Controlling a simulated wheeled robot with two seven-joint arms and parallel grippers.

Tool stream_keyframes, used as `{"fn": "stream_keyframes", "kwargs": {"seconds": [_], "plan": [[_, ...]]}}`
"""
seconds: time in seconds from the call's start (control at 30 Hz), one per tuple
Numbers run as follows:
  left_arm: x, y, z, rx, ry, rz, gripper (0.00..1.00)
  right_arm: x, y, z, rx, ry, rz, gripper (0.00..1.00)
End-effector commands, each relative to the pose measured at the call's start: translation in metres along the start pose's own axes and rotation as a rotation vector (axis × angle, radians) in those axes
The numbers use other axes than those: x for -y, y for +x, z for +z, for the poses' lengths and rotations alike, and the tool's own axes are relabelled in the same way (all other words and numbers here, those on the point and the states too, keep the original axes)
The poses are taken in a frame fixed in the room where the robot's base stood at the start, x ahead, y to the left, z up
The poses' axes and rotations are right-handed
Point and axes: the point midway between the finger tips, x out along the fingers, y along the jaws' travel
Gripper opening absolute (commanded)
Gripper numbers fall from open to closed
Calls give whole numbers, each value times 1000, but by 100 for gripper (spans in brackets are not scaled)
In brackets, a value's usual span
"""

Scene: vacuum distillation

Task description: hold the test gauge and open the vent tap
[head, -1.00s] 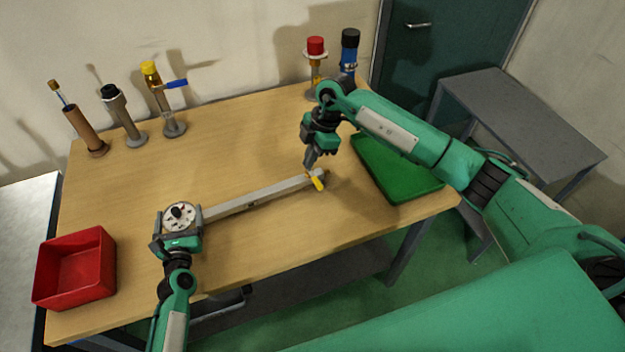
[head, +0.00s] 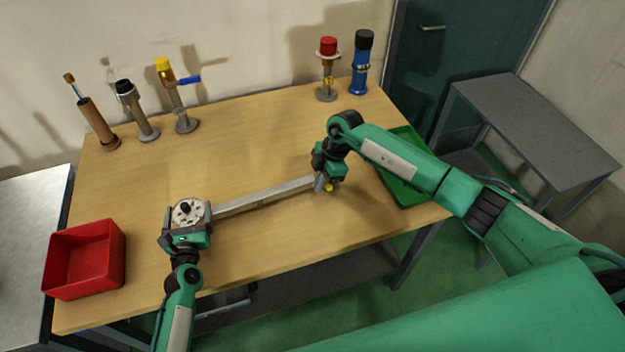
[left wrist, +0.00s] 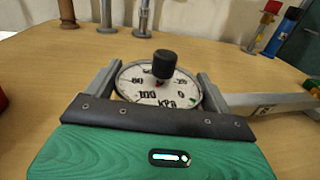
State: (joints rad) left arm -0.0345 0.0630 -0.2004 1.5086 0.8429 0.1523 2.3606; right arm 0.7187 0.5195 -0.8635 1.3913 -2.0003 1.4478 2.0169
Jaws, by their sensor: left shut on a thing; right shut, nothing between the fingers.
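The test gauge (head: 188,211) is a round white dial with a black knob, at the left end of a long grey bar (head: 265,195) on the table. My left gripper (head: 186,220) is shut on the gauge, a finger on each side; the left wrist view shows the dial (left wrist: 150,92) marked kPa between the fingers. The yellow vent tap (head: 329,187) is at the bar's right end, mostly hidden by my right gripper. My right gripper (head: 324,184) is shut with nothing between its fingers, right at the tap; whether it touches the tap I cannot tell.
A red bin (head: 84,262) stands at the table's left front. Several upright fittings, one with a yellow cap (head: 163,64), stand at the back left. A red-capped fitting (head: 327,62) and a blue cylinder (head: 360,70) stand back right. A green tray (head: 400,190) lies partly under my right arm.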

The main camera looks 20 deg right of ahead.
Motion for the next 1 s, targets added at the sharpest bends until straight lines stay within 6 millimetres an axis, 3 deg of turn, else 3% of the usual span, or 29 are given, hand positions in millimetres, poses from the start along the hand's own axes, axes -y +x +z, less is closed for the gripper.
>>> {"fn": "stream_keyframes", "kwargs": {"seconds": [1.0], "plan": [[0,0,0,0,2,0,39,1,-5,11,1,-80,-27,0]]}}
